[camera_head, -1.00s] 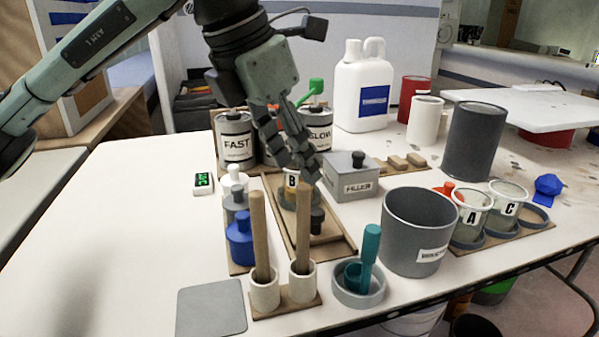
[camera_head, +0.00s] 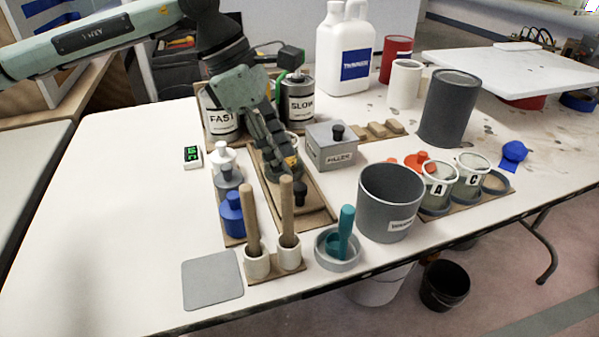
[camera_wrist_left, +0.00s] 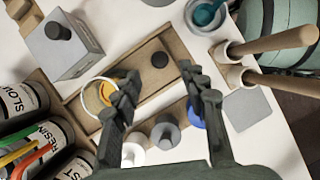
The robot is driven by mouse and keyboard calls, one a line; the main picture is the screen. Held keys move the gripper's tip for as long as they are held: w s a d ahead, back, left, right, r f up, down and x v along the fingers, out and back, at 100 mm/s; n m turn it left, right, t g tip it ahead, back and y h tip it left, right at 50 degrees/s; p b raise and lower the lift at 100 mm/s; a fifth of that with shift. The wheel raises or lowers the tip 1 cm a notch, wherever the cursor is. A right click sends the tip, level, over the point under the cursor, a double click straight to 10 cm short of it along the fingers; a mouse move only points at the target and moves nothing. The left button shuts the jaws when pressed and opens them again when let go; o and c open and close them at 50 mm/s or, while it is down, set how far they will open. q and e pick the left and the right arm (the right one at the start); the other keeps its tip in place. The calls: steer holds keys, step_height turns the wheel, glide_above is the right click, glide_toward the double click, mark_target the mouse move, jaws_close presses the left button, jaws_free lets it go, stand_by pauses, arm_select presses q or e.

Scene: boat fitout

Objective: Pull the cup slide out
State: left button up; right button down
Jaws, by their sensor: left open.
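The cup slide (camera_head: 314,214) is a long wooden tray with raised edges, lying on the white table; it also shows in the left wrist view (camera_wrist_left: 142,56). A black knob (camera_wrist_left: 159,60) stands on it towards one end. A cup with orange-yellow contents (camera_wrist_left: 101,93) sits at its other end, mostly hidden behind my gripper in the head view. My left gripper (camera_head: 284,178) is open, pointing down over the slide; in the wrist view its fingers (camera_wrist_left: 160,82) are spread, with the knob beyond the gap between them. Nothing is between the fingers. My right gripper is not in view.
Wooden sticks in white cups (camera_head: 257,263) stand in front. A grey box with a knob (camera_head: 331,152) and a large grey pot (camera_head: 388,205) stand right.

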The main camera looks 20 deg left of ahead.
mark_target(299, 186)
arm_select(q)
steer(key=shift+x, duration=3.95)
steer(key=shift+a, duration=0.1)
jaws_close()
